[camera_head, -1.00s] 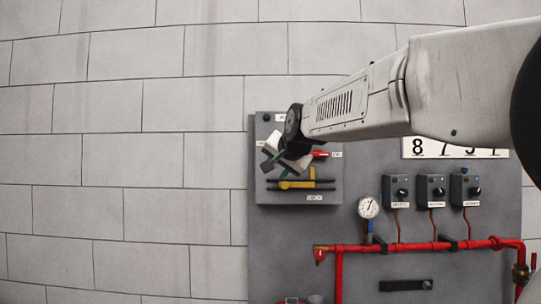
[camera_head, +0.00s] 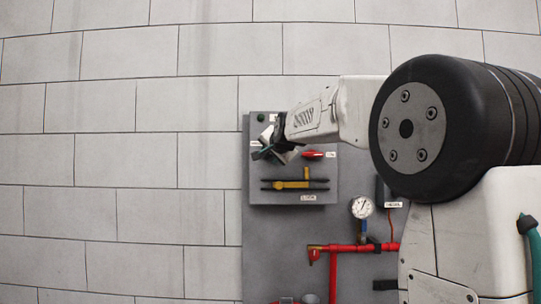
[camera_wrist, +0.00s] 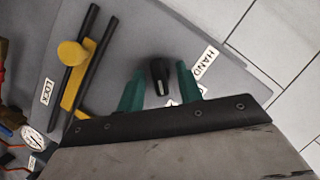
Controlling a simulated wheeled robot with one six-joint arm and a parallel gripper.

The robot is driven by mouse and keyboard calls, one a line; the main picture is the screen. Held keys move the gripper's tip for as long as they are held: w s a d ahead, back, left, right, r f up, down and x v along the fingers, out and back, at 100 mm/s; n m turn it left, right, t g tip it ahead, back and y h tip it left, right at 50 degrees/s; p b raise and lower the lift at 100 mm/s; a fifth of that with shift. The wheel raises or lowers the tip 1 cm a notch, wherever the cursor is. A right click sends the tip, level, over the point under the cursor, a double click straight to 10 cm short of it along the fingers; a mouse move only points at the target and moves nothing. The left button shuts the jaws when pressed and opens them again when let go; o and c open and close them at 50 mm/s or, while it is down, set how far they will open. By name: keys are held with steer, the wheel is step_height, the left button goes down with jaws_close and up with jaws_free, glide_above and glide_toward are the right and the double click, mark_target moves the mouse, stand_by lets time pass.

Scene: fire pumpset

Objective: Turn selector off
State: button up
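The selector is a black knob (camera_wrist: 160,78) with a pale pointer line, on the grey panel box (camera_wrist: 142,30) in the wrist view. My gripper (camera_wrist: 159,68) is open, with one green finger on each side of the knob and visible gaps between. A "HAND" label (camera_wrist: 206,62) lies just right of the fingers, and another label by the right finger is mostly hidden. In the head view my gripper (camera_head: 268,150) is in front of the upper left of the panel box (camera_head: 245,180) and hides the knob.
A yellow lever with two black bars (camera_head: 305,185) sits below, near a "LOCK" label (camera_wrist: 47,91). A pressure gauge (camera_head: 362,207) and red pipes (camera_head: 333,270) are lower. My arm covers the right side.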

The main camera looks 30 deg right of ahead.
jaws_close()
steer(key=n+g+h, duration=0.1)
steer(key=n, duration=0.2)
steer(key=shift+a, duration=0.15)
steer(key=shift+w+n+g+h, duration=0.1)
steer(key=shift+n+g+h, duration=0.75)
steer(key=shift+n, duration=0.65)
